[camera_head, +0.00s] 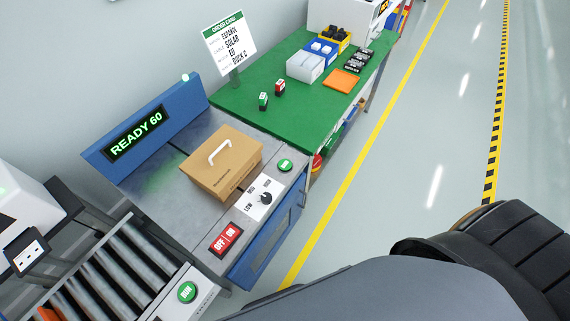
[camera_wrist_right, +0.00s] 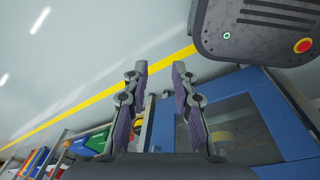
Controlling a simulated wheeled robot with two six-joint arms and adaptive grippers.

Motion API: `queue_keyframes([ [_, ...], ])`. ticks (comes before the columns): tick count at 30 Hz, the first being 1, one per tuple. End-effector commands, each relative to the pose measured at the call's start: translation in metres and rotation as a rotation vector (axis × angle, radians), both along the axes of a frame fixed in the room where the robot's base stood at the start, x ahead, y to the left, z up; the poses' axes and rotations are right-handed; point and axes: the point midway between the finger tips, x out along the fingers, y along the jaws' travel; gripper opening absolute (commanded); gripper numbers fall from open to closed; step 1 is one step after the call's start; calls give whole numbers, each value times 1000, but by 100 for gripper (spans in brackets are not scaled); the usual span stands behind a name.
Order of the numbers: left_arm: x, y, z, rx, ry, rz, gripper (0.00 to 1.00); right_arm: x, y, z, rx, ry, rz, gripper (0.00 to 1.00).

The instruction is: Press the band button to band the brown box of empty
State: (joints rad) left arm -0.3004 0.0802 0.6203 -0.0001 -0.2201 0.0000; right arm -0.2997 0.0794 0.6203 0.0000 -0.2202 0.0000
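The brown box (camera_head: 222,162) sits closed on the grey top of the banding machine (camera_head: 166,176), with a white handle on its lid. A green button (camera_head: 285,165) is at the machine's right front corner, to the right of the box; its label is too small to read. The machine's display (camera_head: 136,136) reads "READY 60". My right gripper (camera_wrist_right: 158,72) is open and empty in the right wrist view, with a blue cabinet behind it. It does not show in the head view. My left gripper is in neither view.
A LOW-to-HIGH knob (camera_head: 265,199) and a red OFF/ON switch (camera_head: 226,240) line the machine's front edge. A roller conveyor (camera_head: 130,262) with a green RUN button (camera_head: 187,291) is at lower left. A green table (camera_head: 262,128) with bins adjoins behind. The floor at right is clear.

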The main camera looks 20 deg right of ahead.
Motion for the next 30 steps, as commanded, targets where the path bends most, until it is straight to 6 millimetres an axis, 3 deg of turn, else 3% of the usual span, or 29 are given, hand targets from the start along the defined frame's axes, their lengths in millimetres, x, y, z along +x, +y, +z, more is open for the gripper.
queue_keyframes([
  [1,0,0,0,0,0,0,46,0,-1,0,-1,0,0,15],
  [5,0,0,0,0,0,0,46,0,-1,0,-2,0,1,0],
  [30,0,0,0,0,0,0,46,0,-1,0,-2,0,1,0],
])
